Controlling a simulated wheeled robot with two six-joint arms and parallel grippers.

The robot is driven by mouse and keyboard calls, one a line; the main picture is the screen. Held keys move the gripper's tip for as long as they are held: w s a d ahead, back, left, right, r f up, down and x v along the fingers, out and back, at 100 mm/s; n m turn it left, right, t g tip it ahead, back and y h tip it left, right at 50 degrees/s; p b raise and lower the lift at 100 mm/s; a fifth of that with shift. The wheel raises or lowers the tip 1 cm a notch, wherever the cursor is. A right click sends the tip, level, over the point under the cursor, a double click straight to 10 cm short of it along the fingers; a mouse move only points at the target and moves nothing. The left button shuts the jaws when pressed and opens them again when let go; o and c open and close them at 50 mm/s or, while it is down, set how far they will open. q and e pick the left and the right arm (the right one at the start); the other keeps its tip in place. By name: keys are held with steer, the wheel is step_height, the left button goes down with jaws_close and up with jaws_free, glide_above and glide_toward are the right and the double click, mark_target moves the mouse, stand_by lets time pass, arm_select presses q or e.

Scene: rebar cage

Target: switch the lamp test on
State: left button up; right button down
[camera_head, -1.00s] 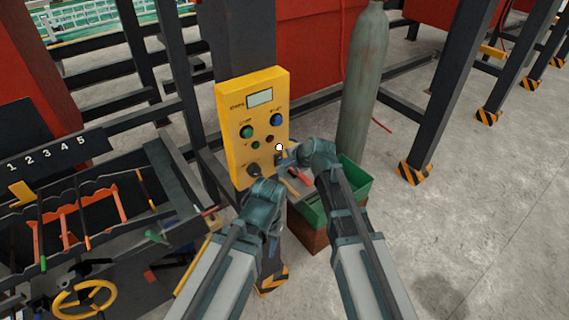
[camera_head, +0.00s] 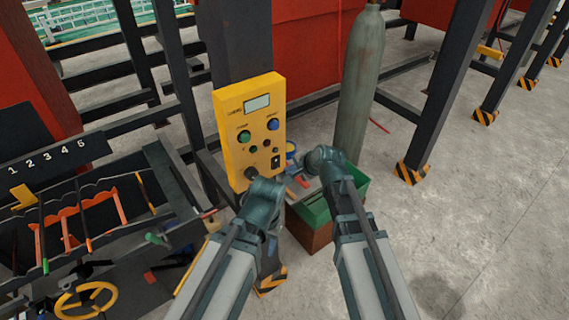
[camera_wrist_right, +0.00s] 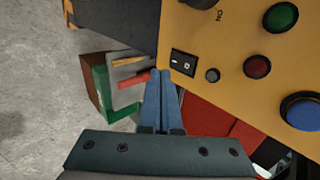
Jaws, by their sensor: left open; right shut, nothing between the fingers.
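The yellow control panel (camera_head: 236,160) stands upright on a dark post, with a display, a green button (camera_head: 244,136), a blue button (camera_head: 273,124), small round lamps or buttons and a dark knob (camera_head: 252,173). The black rocker switch (camera_head: 275,161) is at its lower right; it also shows in the right wrist view (camera_wrist_right: 183,64). I cannot tell which way it is tipped. My right gripper (camera_wrist_right: 162,75) is shut and empty, its blue tips beside the rocker and apparently apart from it. My left gripper (camera_head: 256,182) is open near the knob, its fingers mostly hidden by its wrist.
A green and brown box (camera_head: 318,212) stands below and right of the panel, with a grey tray and red-handled tool above. A grey gas cylinder (camera_head: 358,90) stands behind. A numbered rack (camera_head: 60,150) and yellow handwheel (camera_head: 85,300) are left.

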arm_select(q)
step_height(320, 180, up, 7)
steer(key=p, duration=0.5)
arm_select(e)
steer(key=v, duration=0.9)
steer(key=shift+r, duration=0.3)
